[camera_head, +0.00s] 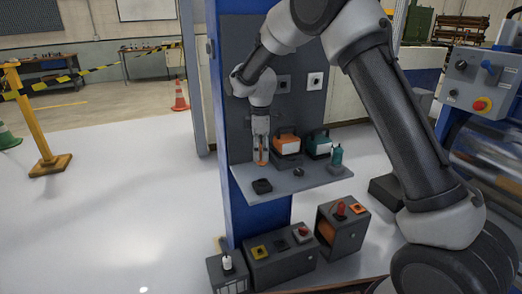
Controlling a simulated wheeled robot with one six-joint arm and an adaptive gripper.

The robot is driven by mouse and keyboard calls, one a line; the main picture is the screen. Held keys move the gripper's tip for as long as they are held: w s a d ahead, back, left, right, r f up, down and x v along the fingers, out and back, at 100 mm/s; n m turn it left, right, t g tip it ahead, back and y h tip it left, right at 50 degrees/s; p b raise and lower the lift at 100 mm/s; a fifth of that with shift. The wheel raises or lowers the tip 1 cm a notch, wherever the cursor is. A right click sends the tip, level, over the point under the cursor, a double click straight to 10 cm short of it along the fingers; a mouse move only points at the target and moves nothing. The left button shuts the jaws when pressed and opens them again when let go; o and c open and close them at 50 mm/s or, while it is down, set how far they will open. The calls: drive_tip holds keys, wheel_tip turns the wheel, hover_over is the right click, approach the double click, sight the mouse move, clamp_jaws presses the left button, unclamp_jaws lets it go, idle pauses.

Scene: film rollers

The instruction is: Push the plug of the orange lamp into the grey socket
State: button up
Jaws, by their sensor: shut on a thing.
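The orange lamp (287,144), a box with a dark handle, stands at the back of a grey shelf (311,183). My gripper (261,160) points down just left of it, over the shelf. It is shut on a small orange piece, the plug (261,163), which is largely hidden between the fingers. Whether the plug touches the shelf I cannot tell. Which is the grey socket is unclear at this size.
A teal lamp (318,147) and a teal plug-like piece (336,157) stand right of the orange lamp. A black block (262,186) sits at the shelf's front left. Control boxes (281,262) stand below. A blue post (234,100) borders the panel's left.

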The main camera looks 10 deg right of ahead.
drive_tip(key=shift+f, duration=3.4)
drive_tip(key=shift+f, duration=0.55)
drive_tip(key=o, duration=1.2)
